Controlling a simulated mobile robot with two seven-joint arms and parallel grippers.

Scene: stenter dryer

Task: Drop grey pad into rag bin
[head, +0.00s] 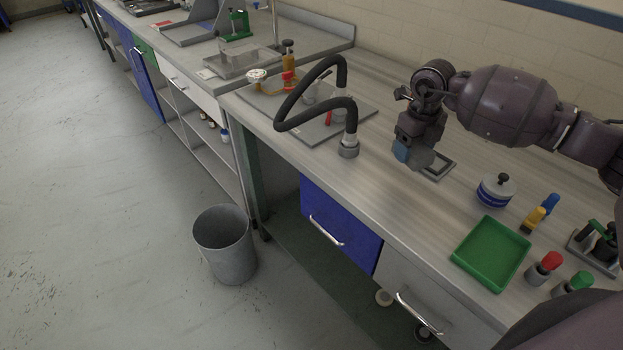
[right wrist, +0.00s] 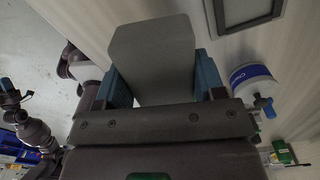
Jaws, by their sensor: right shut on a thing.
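The grey pad (right wrist: 152,55) is a flat grey piece held between the blue fingers of my right gripper (right wrist: 165,82) in the right wrist view. In the head view my right gripper (head: 411,154) is above the workbench, shut on the pad (head: 421,160), near a dark square frame. The rag bin seems to be the grey cylindrical bin (head: 226,246) standing open on the floor in front of the bench, to the left of and well below my right gripper. My left gripper is not in view in the head view.
A black bent hose (head: 342,100) stands on the bench between the gripper and the bin side. A green tray (head: 491,252), a white-and-blue pot (head: 495,190) and several small bottles are on the bench to the right. The floor around the bin is clear.

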